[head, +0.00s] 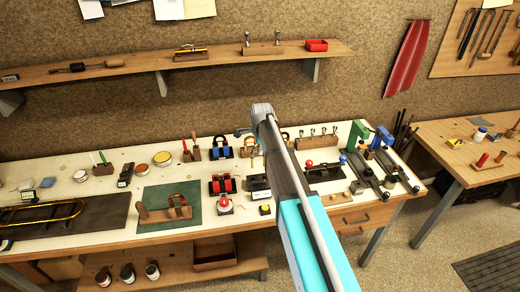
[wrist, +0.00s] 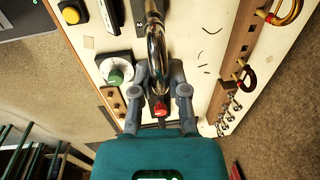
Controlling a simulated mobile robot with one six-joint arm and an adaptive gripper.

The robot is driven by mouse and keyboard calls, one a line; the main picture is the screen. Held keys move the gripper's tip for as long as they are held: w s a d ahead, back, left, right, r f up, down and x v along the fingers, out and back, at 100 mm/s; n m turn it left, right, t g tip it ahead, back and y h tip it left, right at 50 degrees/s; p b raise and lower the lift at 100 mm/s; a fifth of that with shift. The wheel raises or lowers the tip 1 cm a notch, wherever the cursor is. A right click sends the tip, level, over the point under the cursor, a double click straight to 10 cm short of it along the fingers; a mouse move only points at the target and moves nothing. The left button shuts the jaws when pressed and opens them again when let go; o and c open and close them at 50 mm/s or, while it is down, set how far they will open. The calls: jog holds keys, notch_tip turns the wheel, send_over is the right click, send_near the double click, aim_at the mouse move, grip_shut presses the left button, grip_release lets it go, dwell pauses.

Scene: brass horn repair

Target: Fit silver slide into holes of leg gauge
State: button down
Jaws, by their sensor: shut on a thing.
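A shiny silver slide (wrist: 155,40), a curved tube, sits between the fingers of my gripper (wrist: 157,76) in the wrist view. The gripper is shut on it, and the tube extends toward the top of that view. In the head view my arm hides the slide. I cannot tell for certain which thing is the leg gauge. A dark block with a pale plate (head: 258,186) stands on the bench left of my arm; whether it has holes is too small to tell.
A red knob (wrist: 160,109) shows below the slide. A wooden rack (wrist: 232,55) holds brass loops. Green and blue fixtures (head: 381,140) stand at the bench's right.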

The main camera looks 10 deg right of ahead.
jog(key=shift+f+b, duration=2.9)
jog(key=shift+b, duration=0.05)
jog(key=shift+f+b, duration=2.65)
jog(key=shift+f, duration=0.05)
dwell(0.6)
jog(key=c, duration=0.6)
grip_release()
jog(key=shift+o, duration=0.2)
jog(key=shift+r, duration=0.2)
notch_tip(320, 180, up, 11)
jog(key=p, duration=1.1)
jog(key=shift+f, duration=0.1)
